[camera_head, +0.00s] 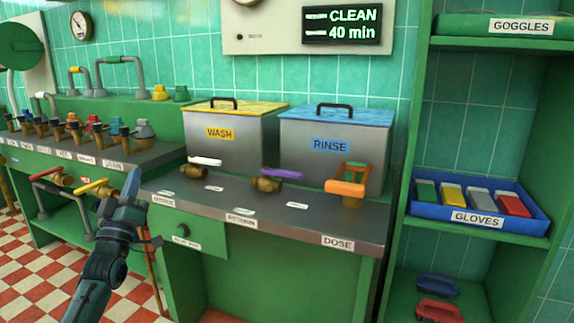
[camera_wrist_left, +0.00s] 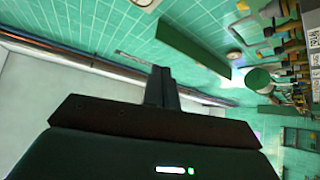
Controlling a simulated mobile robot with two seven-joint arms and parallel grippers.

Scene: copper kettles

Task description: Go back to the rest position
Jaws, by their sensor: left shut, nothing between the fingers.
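My left gripper (camera_head: 131,186) is in the head view at left, in front of the green counter's edge, pointing up. It is shut and empty. In the left wrist view its closed fingers (camera_wrist_left: 161,88) point up toward a tilted view of the tiled wall, with nothing between them. My right gripper is in neither view.
A dark counter (camera_head: 270,208) carries lever valves and the lidded WASH (camera_head: 222,150) and RINSE (camera_head: 335,155) tanks. A shelf at right holds a blue GLOVES tray (camera_head: 478,228). A yellow lever (camera_head: 90,187) is close left of my gripper. The checkered floor (camera_head: 45,275) is open at lower left.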

